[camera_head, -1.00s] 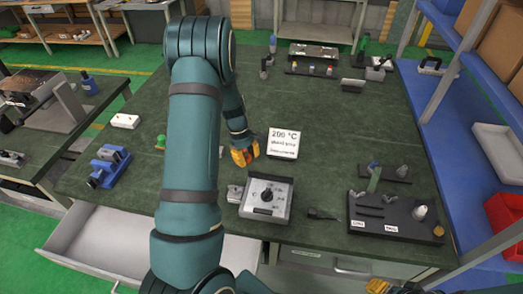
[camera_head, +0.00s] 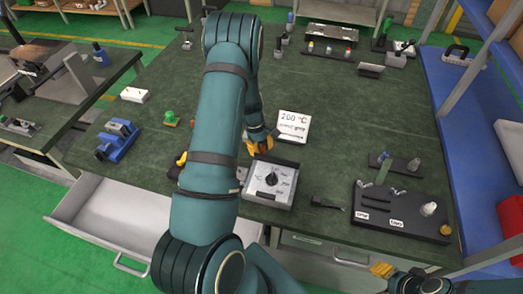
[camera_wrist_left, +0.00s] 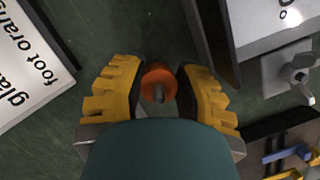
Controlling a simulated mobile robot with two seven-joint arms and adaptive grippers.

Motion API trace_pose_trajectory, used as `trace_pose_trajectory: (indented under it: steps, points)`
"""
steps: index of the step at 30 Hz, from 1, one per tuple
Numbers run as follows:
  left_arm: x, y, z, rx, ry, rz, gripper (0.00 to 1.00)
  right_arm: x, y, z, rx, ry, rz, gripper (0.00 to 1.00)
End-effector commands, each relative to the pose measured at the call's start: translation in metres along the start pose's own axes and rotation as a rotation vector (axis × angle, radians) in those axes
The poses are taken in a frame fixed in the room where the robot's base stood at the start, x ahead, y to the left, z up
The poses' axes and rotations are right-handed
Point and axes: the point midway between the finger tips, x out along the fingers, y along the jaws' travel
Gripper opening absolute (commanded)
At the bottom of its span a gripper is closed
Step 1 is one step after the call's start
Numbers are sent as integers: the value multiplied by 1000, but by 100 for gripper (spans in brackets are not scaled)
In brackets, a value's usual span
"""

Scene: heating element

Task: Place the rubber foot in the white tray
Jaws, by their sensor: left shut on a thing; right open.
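My left gripper (camera_head: 262,143) is low over the green bench, between the sign and the dial box. In the left wrist view its yellow fingers (camera_wrist_left: 158,88) are closed around a small orange round piece with a grey pin, the rubber foot (camera_wrist_left: 158,76). The head view does not show the foot clearly. A pale tray (camera_head: 514,162) shows partly on the blue shelf at the right edge. My right gripper (camera_head: 383,270) is at the bottom right, its yellow fingers apart from the bench items, open and empty.
A dial box (camera_head: 271,185) and a white "200 °C" sign (camera_head: 293,125) stand close to my left gripper. A black fixture board (camera_head: 400,210) lies at the right. A white drawer (camera_head: 110,213) is open at front left. A blue clamp (camera_head: 118,140) sits on the left.

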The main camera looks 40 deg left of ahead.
Motion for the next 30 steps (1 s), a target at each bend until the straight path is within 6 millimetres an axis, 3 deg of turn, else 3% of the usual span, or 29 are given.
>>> trace_pose_trajectory:
  steps: [3,14,15,25,30]
  points:
    - [11,0,-3,-1,-1,-1,5,1,0,0,0,0,0,47]
    - [15,0,-4,0,0,0,5,5,2,1,0,0,1,47]
    - [14,0,-4,0,0,0,43,4,1,1,0,0,1,47]
    - [10,0,-3,0,0,0,43,1,0,0,0,0,0,47]
    - [-11,1,-3,1,2,4,43,0,0,0,0,0,0,47]
